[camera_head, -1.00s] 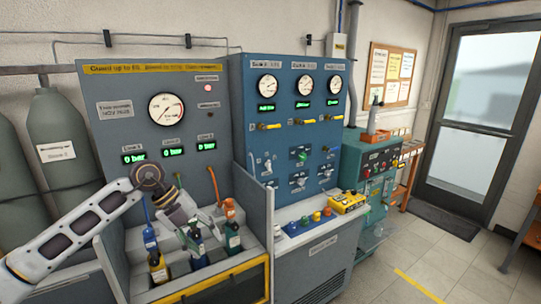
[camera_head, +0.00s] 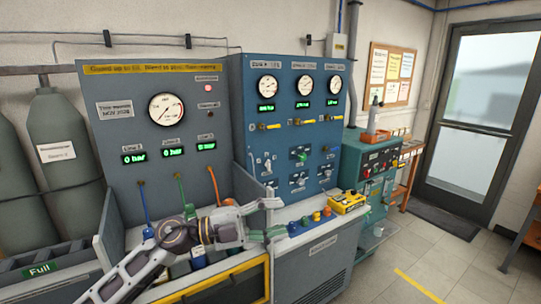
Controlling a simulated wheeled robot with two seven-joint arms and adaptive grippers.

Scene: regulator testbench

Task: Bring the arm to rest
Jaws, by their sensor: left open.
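My left arm (camera_head: 135,268) comes in from the lower left and reaches right across the front of the grey panel's bottle bay. My left gripper (camera_head: 281,217) points right, with its two fingers spread apart and nothing between them. My right gripper is out of view.
The grey gauge panel (camera_head: 120,90) has blue, green and orange hoses. The blue panel (camera_head: 240,110) has a shelf with buttons (camera_head: 316,216) and a yellow device (camera_head: 347,201). A rack marked Full (camera_head: 40,268) stands lower left. Open floor (camera_head: 440,250) lies right.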

